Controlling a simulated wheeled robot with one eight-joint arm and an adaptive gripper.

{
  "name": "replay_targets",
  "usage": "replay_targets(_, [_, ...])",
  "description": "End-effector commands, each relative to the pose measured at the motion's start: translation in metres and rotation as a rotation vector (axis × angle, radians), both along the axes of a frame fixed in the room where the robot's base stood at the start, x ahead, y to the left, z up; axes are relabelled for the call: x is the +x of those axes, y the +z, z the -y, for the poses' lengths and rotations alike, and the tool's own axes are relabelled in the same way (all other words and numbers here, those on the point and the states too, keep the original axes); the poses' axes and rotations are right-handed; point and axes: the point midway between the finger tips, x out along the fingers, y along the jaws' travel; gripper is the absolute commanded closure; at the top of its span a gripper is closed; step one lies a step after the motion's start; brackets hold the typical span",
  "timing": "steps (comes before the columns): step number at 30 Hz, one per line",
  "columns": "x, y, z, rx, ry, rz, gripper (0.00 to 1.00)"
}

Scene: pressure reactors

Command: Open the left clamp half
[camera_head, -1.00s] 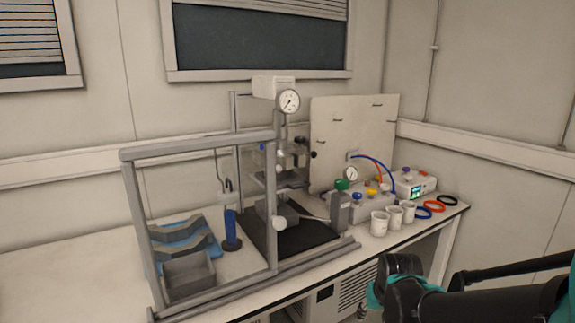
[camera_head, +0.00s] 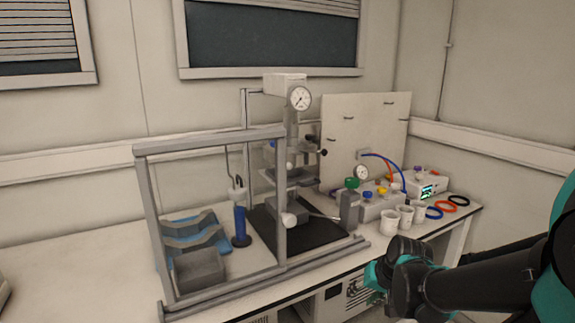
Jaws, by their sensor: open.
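The pressure reactor stand (camera_head: 291,130) rises from a black mat on the bench, with a round gauge (camera_head: 300,98) near its top. Grey clamp-like metal parts (camera_head: 292,178) sit around its middle, partly hidden by the front frame's upright. I cannot tell the left clamp half from the other parts at this size. My arm (camera_head: 480,285), black and teal, comes in from the lower right. Its nearest visible joint lies in front of the bench edge, apart from the reactor. My gripper's fingers are not in view.
A grey frame (camera_head: 210,142) stands in front of the reactor. Behind it are a blue tool (camera_head: 240,222), a grey box (camera_head: 199,267) and grey cradles on blue (camera_head: 190,230). White cups (camera_head: 390,222) stand at right. The bench's far left is mostly clear.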

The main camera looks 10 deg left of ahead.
Motion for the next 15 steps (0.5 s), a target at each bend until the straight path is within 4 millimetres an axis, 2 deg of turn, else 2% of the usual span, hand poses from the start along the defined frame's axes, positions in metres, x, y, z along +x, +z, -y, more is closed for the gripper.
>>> replay_targets(3, [0.038, 0.032, -0.039, 0.249, -0.051, 0.008, 0.58])
replay_targets(7, [0.081, 0.077, -0.075, 0.532, -0.106, 0.018, 0.58])
replay_targets(12, [0.137, 0.148, -0.099, 0.899, -0.171, 0.029, 0.58])
replay_targets(15, [0.166, 0.188, -0.101, 1.092, -0.2, 0.035, 0.58])
